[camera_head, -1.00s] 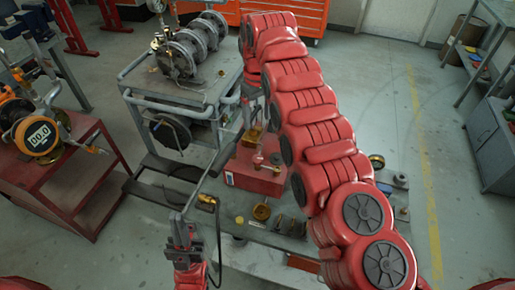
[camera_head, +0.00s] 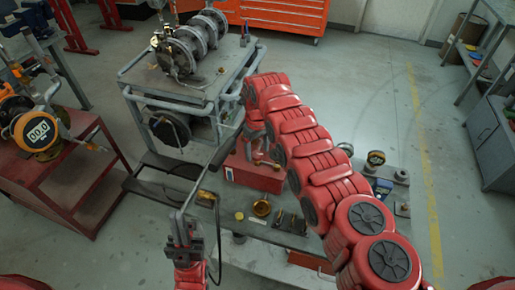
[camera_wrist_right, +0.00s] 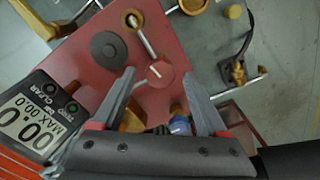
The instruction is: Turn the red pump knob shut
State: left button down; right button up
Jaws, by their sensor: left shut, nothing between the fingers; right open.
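The red knob (camera_wrist_right: 160,73), round with a pale line across its face, sits on top of the red pump box (camera_wrist_right: 183,62). In the right wrist view, my right gripper (camera_wrist_right: 158,82) is open, with its fingertips on either side of the knob in the picture; I cannot tell whether they touch it. In the head view, the red pump box (camera_head: 252,175) stands on the low grey bench. My right arm covers part of it, and the knob and right gripper are not clear there. My left gripper (camera_head: 182,222) is shut and empty, in front of the bench's left part.
A grey cart (camera_head: 190,78) with a valve assembly stands behind the bench. A red cart (camera_head: 75,165) is at left. Open floor lies to the right.

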jog(key=shift+f, duration=0.2)
jog(key=shift+s, duration=0.1)
grip_shut()
